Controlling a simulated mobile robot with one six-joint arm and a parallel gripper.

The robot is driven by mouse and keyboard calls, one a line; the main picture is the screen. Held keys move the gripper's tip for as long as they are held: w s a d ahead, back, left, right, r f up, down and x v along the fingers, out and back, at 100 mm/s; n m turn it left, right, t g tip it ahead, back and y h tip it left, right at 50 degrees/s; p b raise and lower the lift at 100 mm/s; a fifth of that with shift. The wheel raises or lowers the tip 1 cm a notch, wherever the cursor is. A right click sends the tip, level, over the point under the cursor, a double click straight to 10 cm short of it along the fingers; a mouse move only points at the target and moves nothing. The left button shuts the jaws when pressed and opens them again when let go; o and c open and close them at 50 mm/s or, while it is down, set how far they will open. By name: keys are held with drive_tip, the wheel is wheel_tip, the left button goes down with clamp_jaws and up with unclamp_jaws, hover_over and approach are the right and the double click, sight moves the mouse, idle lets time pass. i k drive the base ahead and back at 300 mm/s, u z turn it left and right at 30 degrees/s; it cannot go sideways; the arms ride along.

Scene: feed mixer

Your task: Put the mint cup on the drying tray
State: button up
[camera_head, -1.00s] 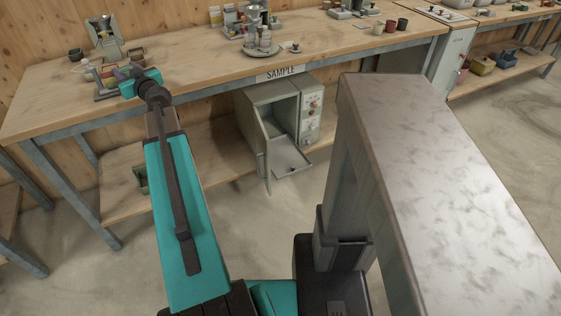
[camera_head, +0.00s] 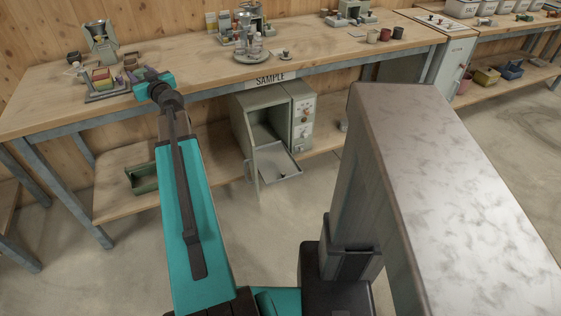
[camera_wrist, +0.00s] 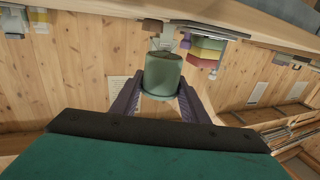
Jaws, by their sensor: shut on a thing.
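The mint cup (camera_wrist: 162,72) is a grey-green cup between the two dark fingers of my gripper (camera_wrist: 160,97) in the wrist view. My gripper is shut on it and holds it clear of the bench, which appears upside down along the top of that view. In the head view my gripper (camera_head: 131,78) is over the left part of the bench; the cup is hard to make out there. I cannot tell for sure whether this is the drying tray.
Bare bench lies between.

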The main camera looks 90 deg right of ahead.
sight(279, 162)
drive_tip(key=u, duration=0.05)
drive_tip(key=k, duration=1.4)
drive_tip(key=z, duration=1.35)
drive_tip(key=i, duration=0.8)
drive_tip(key=z, duration=0.05)
